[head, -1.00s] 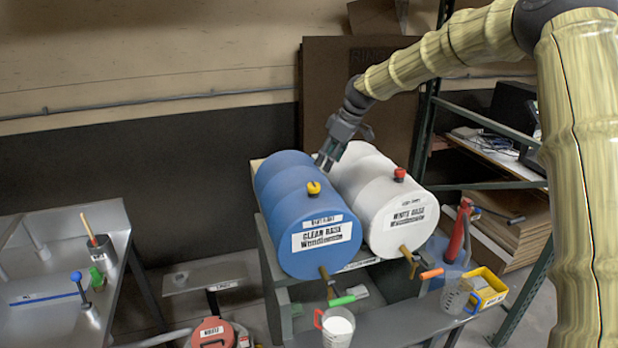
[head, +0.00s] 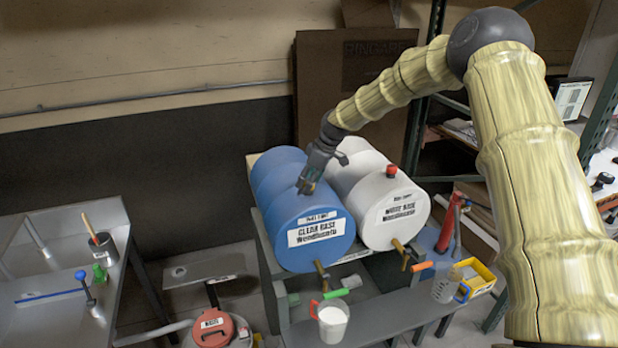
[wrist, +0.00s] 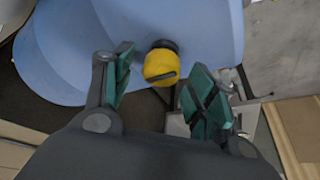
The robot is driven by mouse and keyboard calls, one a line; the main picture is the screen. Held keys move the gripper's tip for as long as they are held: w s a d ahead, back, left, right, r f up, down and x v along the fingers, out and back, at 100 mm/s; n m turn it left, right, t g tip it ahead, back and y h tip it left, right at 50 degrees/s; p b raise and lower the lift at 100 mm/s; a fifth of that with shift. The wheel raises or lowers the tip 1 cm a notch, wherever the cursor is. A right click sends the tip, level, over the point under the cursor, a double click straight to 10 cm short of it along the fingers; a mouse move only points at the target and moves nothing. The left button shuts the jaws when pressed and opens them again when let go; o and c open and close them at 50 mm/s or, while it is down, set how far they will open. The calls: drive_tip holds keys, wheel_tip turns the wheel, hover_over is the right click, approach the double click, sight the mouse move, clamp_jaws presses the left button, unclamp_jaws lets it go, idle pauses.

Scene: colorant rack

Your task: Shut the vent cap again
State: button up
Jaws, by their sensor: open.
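The yellow vent cap (wrist: 161,65) sits on top of the blue drum (head: 287,215) labelled clear base. In the wrist view it lies between and just beyond the two open fingers of my gripper (wrist: 158,88), apart from both. In the head view my gripper (head: 306,187) is over the top front of the blue drum and hides most of the cap. A black ring shows at one side of the cap. I cannot tell whether the cap is open or shut.
A white drum (head: 385,205) with a red cap (head: 391,170) lies beside the blue one, close to my gripper. A white-filled jug (head: 332,322) stands below the blue drum's tap. A metal bench (head: 50,318) is at the left.

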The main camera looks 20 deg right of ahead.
drive_tip(key=shift+w+f, duration=0.1)
drive_tip(key=shift+d, duration=0.1)
drive_tip(key=shift+c, duration=0.5)
drive_tip(key=c, duration=0.9)
